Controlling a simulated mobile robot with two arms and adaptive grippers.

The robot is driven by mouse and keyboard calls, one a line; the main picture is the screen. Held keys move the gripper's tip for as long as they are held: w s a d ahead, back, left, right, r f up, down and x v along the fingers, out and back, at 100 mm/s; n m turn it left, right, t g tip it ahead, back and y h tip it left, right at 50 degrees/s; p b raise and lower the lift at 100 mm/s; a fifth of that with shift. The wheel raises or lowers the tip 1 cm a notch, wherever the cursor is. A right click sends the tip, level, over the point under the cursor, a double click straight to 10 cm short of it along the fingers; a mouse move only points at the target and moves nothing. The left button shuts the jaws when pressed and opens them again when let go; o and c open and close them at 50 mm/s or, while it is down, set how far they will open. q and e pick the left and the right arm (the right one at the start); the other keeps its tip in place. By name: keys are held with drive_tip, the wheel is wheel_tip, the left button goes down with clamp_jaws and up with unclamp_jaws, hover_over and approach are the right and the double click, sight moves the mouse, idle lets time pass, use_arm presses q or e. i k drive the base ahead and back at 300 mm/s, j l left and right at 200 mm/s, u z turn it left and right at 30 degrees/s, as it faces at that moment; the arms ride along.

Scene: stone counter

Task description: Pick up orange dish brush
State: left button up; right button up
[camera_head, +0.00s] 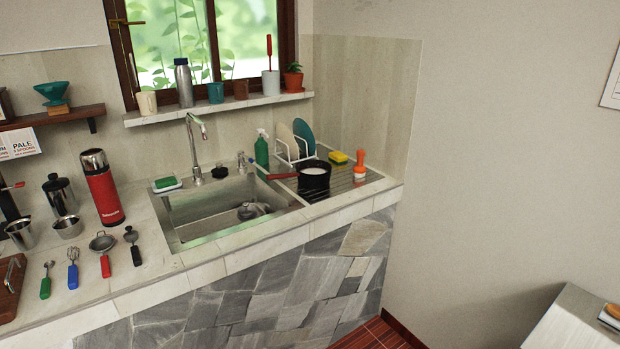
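The orange dish brush (360,168) stands upright on the ribbed metal drainboard (338,191), toward the right end of the stone counter. It has an orange upper part and a paler band low down. It is just right of a dark pot and in front of a yellow sponge, with nothing covering it. Neither my left nor my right gripper shows in the head view.
The dark pot (314,176) with a red handle stands left of the brush. The yellow sponge (338,157) and a dish rack (296,143) with plates are behind. The sink basin (225,207) is left. The counter's front right edge (385,194) is clear.

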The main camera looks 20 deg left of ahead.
sight(359, 169)
drive_tip(key=i+j+z, duration=0.15)
drive_tip(key=i, duration=0.3)
drive_tip(key=i+j+z, duration=0.15)
drive_tip(key=i, duration=0.3)
drive_tip(key=i+j+z, duration=0.1)
drive_tip(key=i+j, duration=0.2)
drive_tip(key=i, duration=0.15)
